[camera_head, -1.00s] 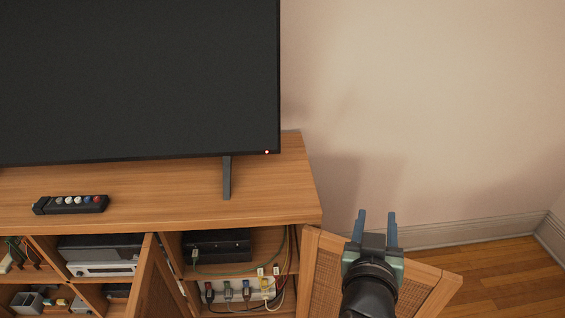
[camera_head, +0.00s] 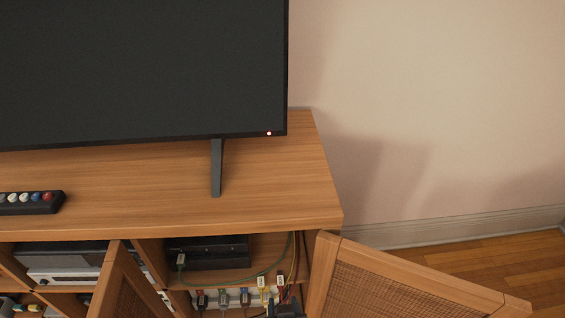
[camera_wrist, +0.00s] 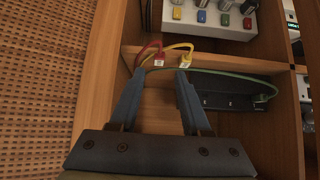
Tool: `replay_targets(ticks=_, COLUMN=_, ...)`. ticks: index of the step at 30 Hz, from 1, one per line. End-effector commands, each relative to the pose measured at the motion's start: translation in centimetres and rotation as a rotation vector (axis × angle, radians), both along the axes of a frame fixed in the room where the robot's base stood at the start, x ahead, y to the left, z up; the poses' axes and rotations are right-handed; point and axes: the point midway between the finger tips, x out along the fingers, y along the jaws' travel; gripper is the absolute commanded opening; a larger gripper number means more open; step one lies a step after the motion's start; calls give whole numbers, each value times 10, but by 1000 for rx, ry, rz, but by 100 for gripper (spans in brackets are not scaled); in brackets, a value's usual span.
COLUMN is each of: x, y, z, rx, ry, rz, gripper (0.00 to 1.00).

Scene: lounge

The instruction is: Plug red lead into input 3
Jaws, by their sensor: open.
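The red lead (camera_wrist: 152,49) ends in a plug with a white tag, lying at the shelf edge (camera_wrist: 215,62) in the wrist view. I cannot read which port is input 3.
A pale strip (camera_wrist: 215,8) holds several coloured plugs beyond the shelf edge. An open woven-panel door (camera_head: 405,285) stands at the right, another (camera_head: 128,285) at the left. The TV (camera_head: 140,70) and a strip with coloured buttons (camera_head: 30,203) are on the cabinet top.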

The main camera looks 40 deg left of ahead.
Motion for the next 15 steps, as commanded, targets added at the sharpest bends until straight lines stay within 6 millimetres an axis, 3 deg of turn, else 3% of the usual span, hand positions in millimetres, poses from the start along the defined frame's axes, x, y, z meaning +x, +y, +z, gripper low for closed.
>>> replay_targets(ticks=15, x=24, y=28, z=-38, rx=0, ry=-3, rz=1, gripper=48)
